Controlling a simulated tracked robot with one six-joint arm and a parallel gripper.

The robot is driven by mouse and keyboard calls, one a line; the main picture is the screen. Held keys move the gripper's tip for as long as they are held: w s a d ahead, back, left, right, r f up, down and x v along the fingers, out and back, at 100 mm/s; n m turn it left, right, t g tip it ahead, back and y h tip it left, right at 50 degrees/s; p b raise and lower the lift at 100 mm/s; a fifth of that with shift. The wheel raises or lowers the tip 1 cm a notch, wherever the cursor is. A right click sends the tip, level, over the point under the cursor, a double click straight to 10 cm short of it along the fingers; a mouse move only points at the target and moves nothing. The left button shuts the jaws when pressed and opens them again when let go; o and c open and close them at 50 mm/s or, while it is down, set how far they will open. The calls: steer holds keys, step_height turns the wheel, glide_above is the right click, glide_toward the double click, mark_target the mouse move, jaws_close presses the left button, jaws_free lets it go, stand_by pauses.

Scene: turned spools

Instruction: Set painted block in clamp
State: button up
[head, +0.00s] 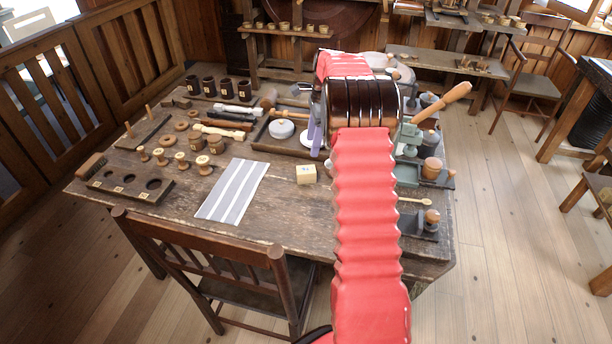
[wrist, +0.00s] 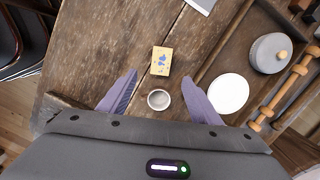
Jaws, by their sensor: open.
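The painted block (head: 306,174) is a small pale-yellow wooden block with blue marks, lying on the worn wooden table near its front middle. In the wrist view the block (wrist: 161,61) shows just beyond and between my fingertips, with nothing gripping it. My gripper (wrist: 160,77) is open and empty, its two lavender fingers spread. In the head view a finger (head: 315,134) shows beside my arm. A green clamp-like device (head: 409,137) stands on the table's right side, partly hidden by my red-sleeved arm. I cannot make out its jaws.
A small round cup (wrist: 158,99) sits between my fingers in the wrist view, near the block. A white disc (wrist: 229,94) and grey lidded pot (wrist: 270,53) lie to the right. A striped cloth (head: 232,190) lies left of the block. A chair (head: 205,262) stands in front.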

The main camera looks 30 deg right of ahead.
mark_target(306, 169)
steer(key=shift+f, duration=0.1)
steer(key=f, duration=0.2)
steer(key=a+f, duration=0.1)
steer(key=f, duration=0.5)
steer(key=shift+w+a+f, duration=0.15)
steer(key=shift+w, duration=0.15)
steer(key=shift+f, duration=0.15)
steer(key=shift+w+a+f, duration=0.15)
steer(key=shift+a+f, duration=0.05)
steer(key=shift+f, duration=1.05)
steer(key=shift+w+a+f, duration=0.15)
steer(key=shift+f, duration=1.05)
steer(key=shift+c, duration=0.5)
steer(key=c, duration=1.2)
steer(key=shift+r, duration=5.05)
